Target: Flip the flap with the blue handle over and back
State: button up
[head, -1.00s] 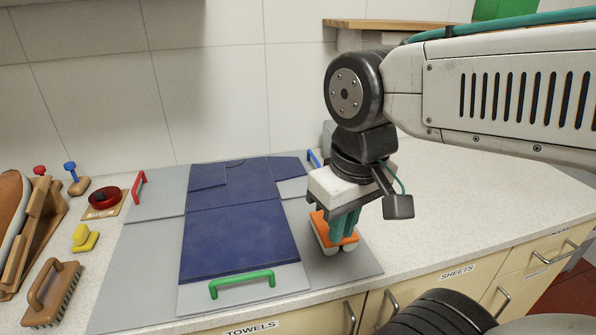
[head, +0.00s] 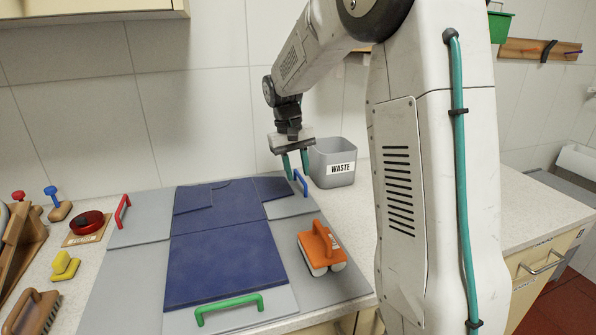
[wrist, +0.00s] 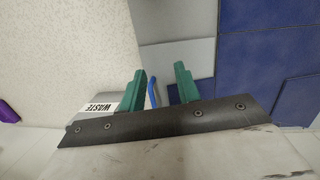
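The blue handle (head: 300,182) stands upright at the right edge of a grey flap (head: 290,206) at the back right of the folding board. My gripper (head: 295,165) is open just above the handle, fingers pointing down. In the wrist view the blue handle (wrist: 153,92) shows between the two green fingers, closer to the left one; I cannot tell how far below the fingertips it is. A folded dark blue cloth (head: 225,265) lies on the board, partly over this flap. The flap lies flat.
A grey WASTE bin (head: 333,163) stands close behind the handle. A green handle (head: 230,309) is in front and a red handle (head: 122,211) at left. Several tools stand at the far left.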

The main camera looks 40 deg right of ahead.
send_over(300, 176)
jog(key=s+a, duration=0.3)
jog(key=a, duration=0.1)
jog(key=f, duration=0.2)
jog(key=w+d+r+t+h, duration=0.1)
jog(key=w+d+r, duration=0.1)
jog(key=w, duration=0.2)
jog(key=shift+m, duration=0.3)
jog(key=f, duration=0.2)
jog(key=d+f, duration=0.1)
jog(key=f, duration=0.4)
jog(key=shift+s+d, duration=0.3)
jog(key=shift+d, duration=0.05)
grip_shut()
